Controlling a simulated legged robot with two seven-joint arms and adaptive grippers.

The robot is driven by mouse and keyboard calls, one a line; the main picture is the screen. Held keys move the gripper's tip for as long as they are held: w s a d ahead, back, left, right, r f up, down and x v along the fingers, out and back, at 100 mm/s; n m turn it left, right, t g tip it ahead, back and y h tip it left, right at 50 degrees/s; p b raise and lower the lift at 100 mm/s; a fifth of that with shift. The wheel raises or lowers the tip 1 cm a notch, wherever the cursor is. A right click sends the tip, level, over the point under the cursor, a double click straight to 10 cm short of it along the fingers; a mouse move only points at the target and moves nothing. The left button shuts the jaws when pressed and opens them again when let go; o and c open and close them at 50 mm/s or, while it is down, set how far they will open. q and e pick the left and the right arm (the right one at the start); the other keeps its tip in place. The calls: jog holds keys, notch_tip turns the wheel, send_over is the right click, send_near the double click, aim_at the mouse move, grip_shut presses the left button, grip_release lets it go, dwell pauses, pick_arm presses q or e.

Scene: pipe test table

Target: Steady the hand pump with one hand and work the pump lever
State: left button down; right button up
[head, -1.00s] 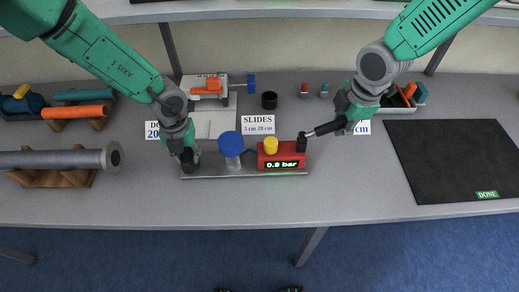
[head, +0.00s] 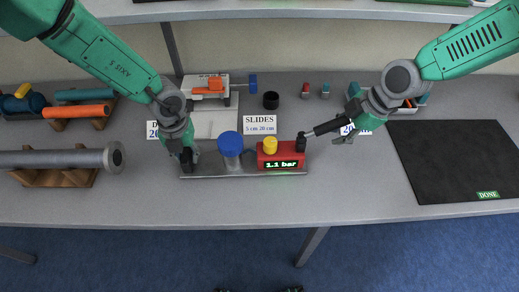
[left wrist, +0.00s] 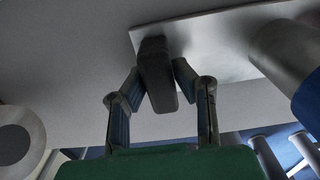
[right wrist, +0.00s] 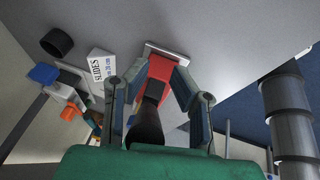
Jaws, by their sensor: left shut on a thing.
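The hand pump has a grey base plate (head: 225,174), a blue-capped cylinder (head: 230,147) and a red gauge box (head: 281,157) with a yellow knob (head: 270,144). The display reads 1.1 bar. My left gripper (head: 188,156) is shut on the black grip block (left wrist: 157,75) at the plate's left end. The black pump lever (head: 325,128) slopes up to the right from a black pivot beside the box. My right gripper (head: 347,130) is at the lever's outer end. In the right wrist view the lever (right wrist: 148,120) runs between its spread fingers (right wrist: 160,76).
A grey flanged pipe (head: 65,159) lies on a wooden cradle at left. A black mat (head: 450,155) with a DONE label lies at right. Behind the pump stand a SLIDES card (head: 260,124), a black ring (head: 271,100) and an orange-topped device (head: 208,86). The table front is clear.

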pick_arm(q)
jog(key=shift+a, duration=0.35)
jog(key=shift+d, duration=0.35)
pick_arm(e)
jog(key=s+d+r, duration=0.1)
jog(key=s+d, duration=0.3)
jog(key=d, duration=0.7)
jog(key=shift+s, duration=0.3)
pick_arm(q)
jog(key=c, duration=1.2)
grip_release()
jog(key=shift+d, duration=0.1)
